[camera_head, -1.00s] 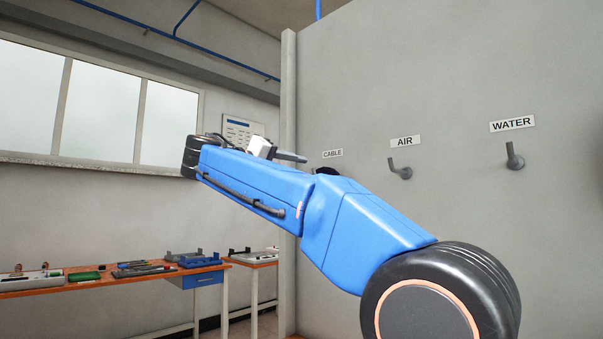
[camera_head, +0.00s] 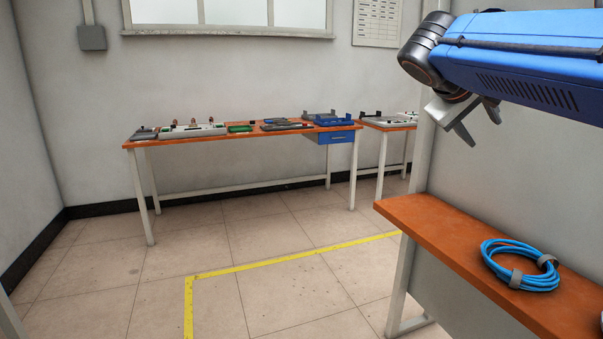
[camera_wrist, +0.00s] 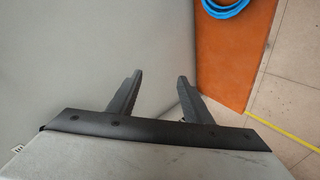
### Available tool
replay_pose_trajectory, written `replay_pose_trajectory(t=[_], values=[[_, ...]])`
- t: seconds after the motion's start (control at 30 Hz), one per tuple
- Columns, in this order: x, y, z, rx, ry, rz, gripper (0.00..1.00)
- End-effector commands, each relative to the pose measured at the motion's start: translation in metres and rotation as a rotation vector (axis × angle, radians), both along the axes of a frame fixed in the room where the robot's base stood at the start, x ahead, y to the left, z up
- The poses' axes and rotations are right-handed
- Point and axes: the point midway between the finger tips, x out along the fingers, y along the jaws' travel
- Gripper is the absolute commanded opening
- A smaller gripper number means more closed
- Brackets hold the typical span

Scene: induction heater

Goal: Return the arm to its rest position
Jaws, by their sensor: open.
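My blue arm (camera_head: 520,60) reaches in from the upper right in the head view. My gripper (camera_head: 470,124) hangs at its end with the fingers spread. In the wrist view my gripper (camera_wrist: 160,85) shows two dark fingers apart with nothing between them. It is above and left of a blue coiled cable (camera_head: 520,264) in the head view, apart from it. Part of that coil (camera_wrist: 225,8) shows at the top of the wrist view.
The coil lies on an orange shelf (camera_head: 435,217) beside a grey panel. A workbench (camera_head: 135,143) with several parts and tools stands at the back wall. A second bench (camera_head: 378,127) is to its right. Yellow tape (camera_head: 188,300) marks the open tiled floor.

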Motion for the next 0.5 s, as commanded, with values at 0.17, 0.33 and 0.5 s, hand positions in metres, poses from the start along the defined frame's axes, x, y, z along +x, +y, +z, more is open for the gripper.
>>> replay_pose_trajectory(t=[0.17,0.33,0.5], values=[[-0.060,0.004,-0.092,0.189,0.080,0.053,0.45],[-0.116,0.021,-0.178,0.379,0.127,0.086,0.45],[-0.172,0.047,-0.258,0.575,0.141,0.099,0.45]])
